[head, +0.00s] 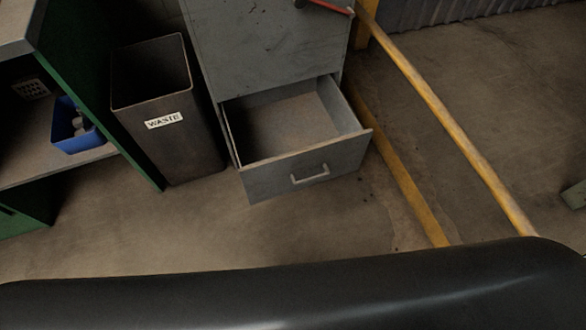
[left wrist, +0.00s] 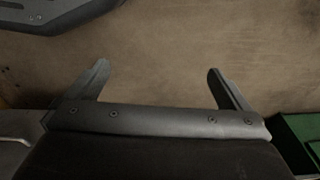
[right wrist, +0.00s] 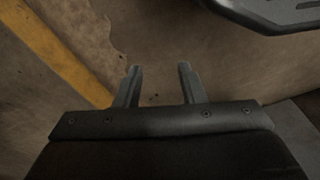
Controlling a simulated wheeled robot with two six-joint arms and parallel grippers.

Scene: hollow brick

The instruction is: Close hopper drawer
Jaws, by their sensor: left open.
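The hopper drawer (head: 305,169) is a grey metal drawer with a pale bar handle (head: 310,174) on its front. It is pulled well out of the grey cabinet (head: 268,55), and its inside looks empty. My left gripper (left wrist: 158,80) is open and empty over bare floor in the left wrist view. My right gripper (right wrist: 159,72) has its fingers apart with nothing between them, also over floor.
A dark waste bin (head: 170,148) stands left of the cabinet. A green-sided shelf (head: 92,100) holding a blue bin (head: 76,140) is at far left. A yellow rail (head: 448,118) runs along the right. The floor in front of the drawer is clear.

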